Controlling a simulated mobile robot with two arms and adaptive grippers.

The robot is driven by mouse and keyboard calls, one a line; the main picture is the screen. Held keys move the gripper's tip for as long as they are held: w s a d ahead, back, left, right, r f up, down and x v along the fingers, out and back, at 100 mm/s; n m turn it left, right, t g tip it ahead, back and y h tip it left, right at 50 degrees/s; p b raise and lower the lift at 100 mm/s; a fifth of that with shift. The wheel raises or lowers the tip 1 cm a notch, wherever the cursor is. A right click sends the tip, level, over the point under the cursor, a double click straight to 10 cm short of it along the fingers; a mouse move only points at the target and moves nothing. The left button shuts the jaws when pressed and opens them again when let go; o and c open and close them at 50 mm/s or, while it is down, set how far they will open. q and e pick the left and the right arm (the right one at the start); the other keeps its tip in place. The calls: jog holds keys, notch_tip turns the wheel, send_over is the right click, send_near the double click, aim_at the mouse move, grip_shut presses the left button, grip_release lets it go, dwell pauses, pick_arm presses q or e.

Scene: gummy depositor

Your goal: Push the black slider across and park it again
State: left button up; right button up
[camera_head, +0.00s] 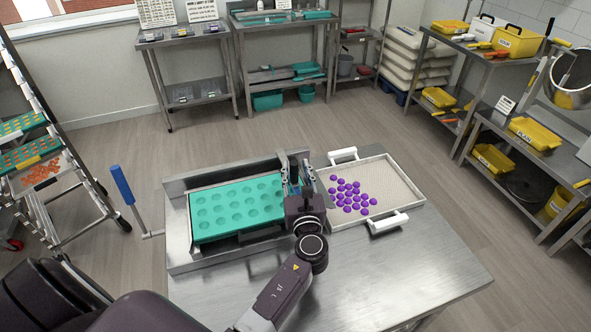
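A teal mould tray (238,207) with rows of round cavities sits in the steel depositor frame (180,225) on the steel table. A dark upright part, which looks like the black slider (293,170), stands at the frame's right end, largely hidden by my gripper. My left gripper (297,178) reaches over the table from the front and is at this part. Its fingers are small and dark, so I cannot tell whether they are closed on it or only beside it. My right gripper is not in view.
A white-rimmed tray (411,190) with white handles and several purple gummies (349,195) lies right of the frame. A blue-handled lever (122,185) sticks out at the frame's left. The table's front right (420,265) is clear. Racks and shelves stand around.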

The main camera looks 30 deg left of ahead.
pick_arm(q)
jog(key=shift+s+a, duration=0.15)
jog(key=shift+s, duration=0.15)
jog(key=v, duration=1.1)
jog(key=shift+s+d, duration=0.3)
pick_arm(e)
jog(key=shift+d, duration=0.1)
pick_arm(q)
jog(key=shift+w, duration=0.1)
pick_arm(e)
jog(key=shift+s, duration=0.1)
